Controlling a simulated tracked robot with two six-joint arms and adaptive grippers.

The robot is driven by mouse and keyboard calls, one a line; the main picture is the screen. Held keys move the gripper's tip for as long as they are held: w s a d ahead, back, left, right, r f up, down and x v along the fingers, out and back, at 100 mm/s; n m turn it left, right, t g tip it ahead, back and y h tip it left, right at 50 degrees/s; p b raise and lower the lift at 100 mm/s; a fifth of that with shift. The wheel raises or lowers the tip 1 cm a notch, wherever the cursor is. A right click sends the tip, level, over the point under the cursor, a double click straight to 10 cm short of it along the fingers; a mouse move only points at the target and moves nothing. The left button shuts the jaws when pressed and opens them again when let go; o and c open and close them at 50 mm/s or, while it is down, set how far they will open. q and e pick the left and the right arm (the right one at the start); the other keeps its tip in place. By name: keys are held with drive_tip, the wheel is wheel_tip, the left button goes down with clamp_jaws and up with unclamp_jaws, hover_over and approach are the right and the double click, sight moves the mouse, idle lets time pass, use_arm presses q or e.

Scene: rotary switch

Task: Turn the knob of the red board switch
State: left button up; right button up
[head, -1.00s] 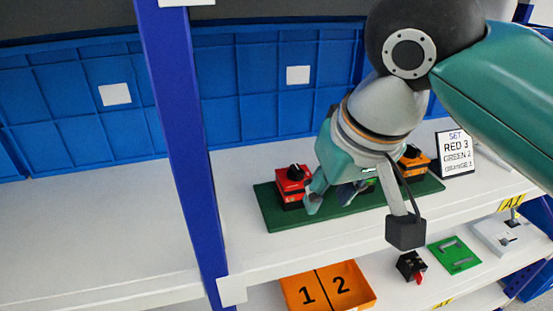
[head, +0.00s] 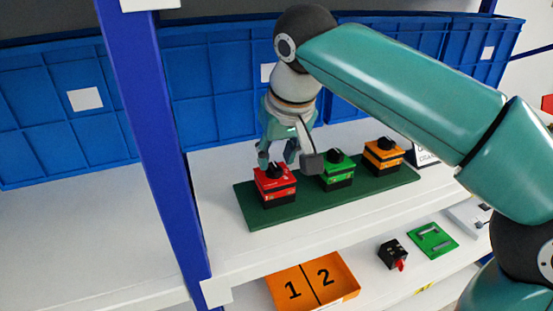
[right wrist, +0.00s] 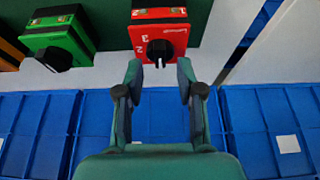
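The red switch (head: 274,190), with a black knob (head: 274,171), sits at the left end of a green board (head: 300,209) on the shelf. The right wrist view shows its red face (right wrist: 140,33) with the digits 2 and 3 left of the knob (right wrist: 159,52); a white mark on the knob points down in that picture. My right gripper (head: 277,156) is just above the red switch. In the right wrist view its two fingers (right wrist: 160,76) are apart and empty, just short of the knob, one toward each side. My left gripper is not in view.
A green switch (head: 336,172) and an orange switch (head: 383,156) share the board. A sign (head: 424,156) behind them is mostly hidden by my arm. A blue post (head: 160,150) stands left; blue crates (head: 50,120) line the back.

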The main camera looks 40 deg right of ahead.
drive_tip(key=shift+w+f, duration=0.25)
drive_tip(key=shift+f, duration=0.45)
clamp_jaws()
